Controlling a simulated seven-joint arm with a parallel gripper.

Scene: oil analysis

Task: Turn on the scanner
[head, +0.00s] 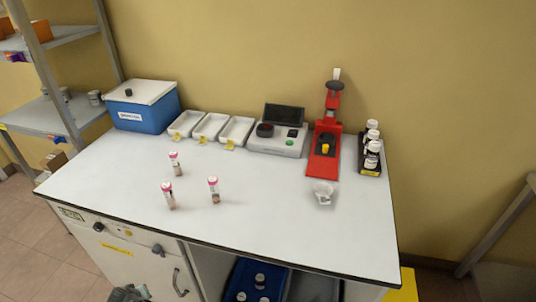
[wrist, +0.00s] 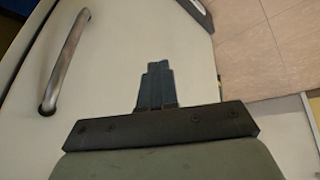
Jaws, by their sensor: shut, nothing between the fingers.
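The scanner (head: 278,138) looks to be the light grey device with a dark screen at the back of the white table. It has a dark round part on its left, a small dark window and a green button (head: 290,143) on its front. My gripper (wrist: 158,68) shows in the wrist view with its fingers together and nothing between them. It is in front of a pale cabinet door with a metal handle (wrist: 65,60). In the head view only a dark part of my arm shows at the bottom left edge, low beside the cabinet and well away from the scanner.
A red press (head: 325,150) stands right of the scanner, with a rack of bottles (head: 371,150) beyond it. White trays (head: 211,127) and a blue box (head: 142,105) stand left. Three pink-capped vials (head: 214,190) and a clear cup (head: 323,194) stand nearer the front. The table's front middle is clear.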

